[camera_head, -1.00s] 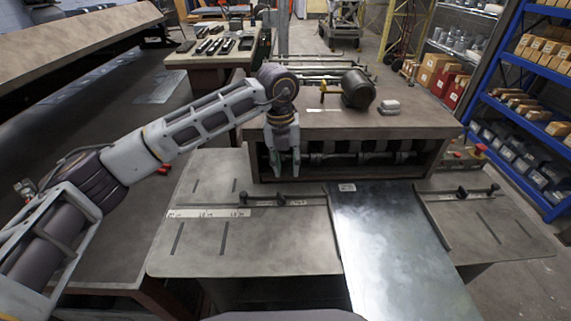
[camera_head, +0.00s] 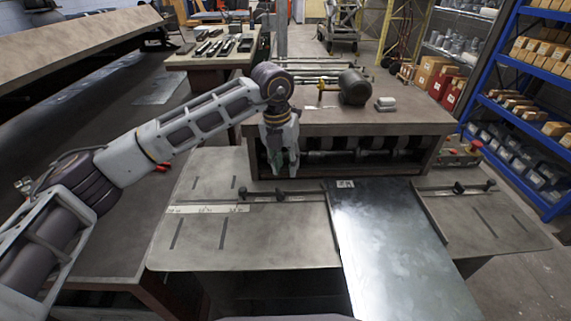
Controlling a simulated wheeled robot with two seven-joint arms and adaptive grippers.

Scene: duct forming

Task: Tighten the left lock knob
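The left lock knob (camera_head: 280,197) is a small dark knob on the left guide bar (camera_head: 305,193), behind the printed scale strip on the grey machine table. My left gripper (camera_head: 285,172) points down just above and behind the knob in the picture, in front of the machine's open housing. Its two fingertips show apart, with nothing seen between them. I see a gap between the fingertips and the knob, so they do not appear to touch it. My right gripper is not in view.
A wide metal sheet (camera_head: 395,250) lies across the table's middle right. A right guide bar with a dark knob (camera_head: 459,188) sits beyond it. The housing (camera_head: 420,122) carries a dark motor (camera_head: 354,87). The table's front left is clear.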

